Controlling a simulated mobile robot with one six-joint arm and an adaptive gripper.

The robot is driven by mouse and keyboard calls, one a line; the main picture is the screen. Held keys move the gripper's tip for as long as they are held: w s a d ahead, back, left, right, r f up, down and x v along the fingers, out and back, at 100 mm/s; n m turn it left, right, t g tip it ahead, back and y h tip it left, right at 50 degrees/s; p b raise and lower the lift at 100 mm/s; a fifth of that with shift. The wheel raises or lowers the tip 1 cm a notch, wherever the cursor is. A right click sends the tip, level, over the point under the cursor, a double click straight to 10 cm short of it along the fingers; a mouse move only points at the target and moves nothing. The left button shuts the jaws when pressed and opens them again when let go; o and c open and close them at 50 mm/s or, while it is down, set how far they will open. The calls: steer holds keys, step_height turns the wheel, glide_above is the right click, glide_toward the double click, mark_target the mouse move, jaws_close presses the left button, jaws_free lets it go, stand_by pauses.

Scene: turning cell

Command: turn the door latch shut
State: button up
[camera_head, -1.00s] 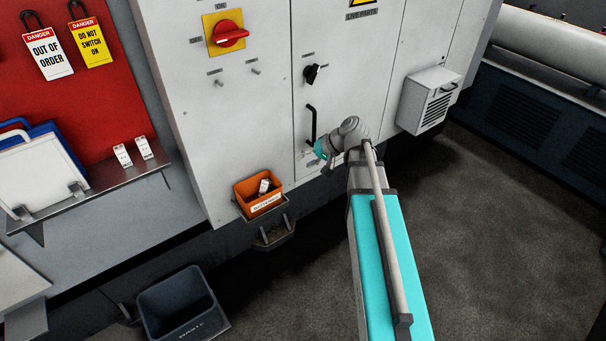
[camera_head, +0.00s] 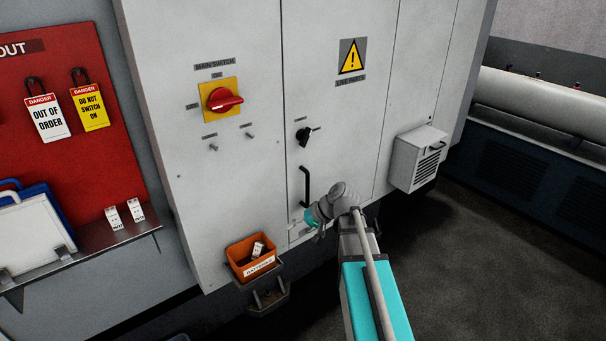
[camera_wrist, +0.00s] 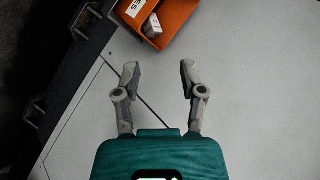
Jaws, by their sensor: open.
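My gripper (camera_head: 303,238) is low in front of the cabinet, below the handle and well apart from the latch. In the wrist view my gripper (camera_wrist: 158,75) has its two fingers spread with nothing between them. Behind them is the pale cabinet front (camera_wrist: 230,80). The latch does not show in the wrist view.
A red main switch (camera_head: 222,98) is left of the latch. A vented box (camera_head: 418,158) juts out at right. Open floor (camera_head: 470,260) lies at right.

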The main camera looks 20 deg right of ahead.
steer(key=w+d+r+n+t+p, duration=0.1)
steer(key=w+d+r+t+p, duration=0.15)
steer(key=d+r+p, duration=0.35)
steer(key=w+d+r+n+t+p, duration=0.1)
steer(key=w+d+r+t+p, duration=0.2)
steer(key=r, duration=0.5)
steer(key=n+t+p, duration=0.1)
steer(key=t+p, duration=0.2)
steer(key=p, duration=0.5)
glide_toward(309, 136)
steer(key=r+v, duration=0.1)
steer(key=v, duration=0.2)
steer(key=shift+f+g, duration=0.15)
steer(key=shift+g, duration=0.1)
steer(key=shift+b, duration=0.3)
steer(key=b+x, duration=0.4)
steer(key=x, duration=1)
steer(key=shift+d+b, duration=0.2)
steer(key=shift+b, duration=0.1)
jaws_close()
